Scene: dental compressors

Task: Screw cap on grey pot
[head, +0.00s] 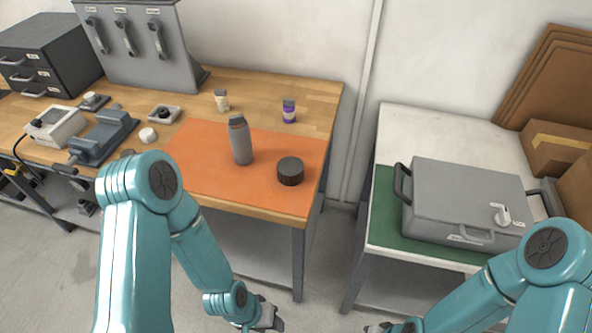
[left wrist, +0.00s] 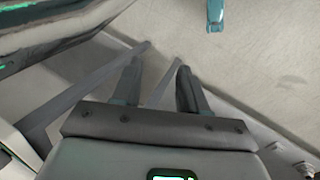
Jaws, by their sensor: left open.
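The grey pot (head: 241,145), a tall cylinder with a narrower, darker top, stands upright on the orange mat (head: 205,168). A dark round cap (head: 290,172) with a ribbed side sits on the mat to its right, apart from it. My left gripper (head: 270,318) is low in front of the bench, away from both. Its two fingers (left wrist: 158,78) are apart and empty in the left wrist view, above the floor. My right gripper (head: 374,329) just shows at the bottom edge of the head view; its fingers are too cut off to read.
A small cream-labelled bottle (head: 221,101) and a purple-labelled bottle (head: 289,111) stand behind the pot. A grey vise (head: 103,137) and a white device (head: 55,126) are at left. A grey case (head: 465,198) lies on the right table. Mat space around the cap is clear.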

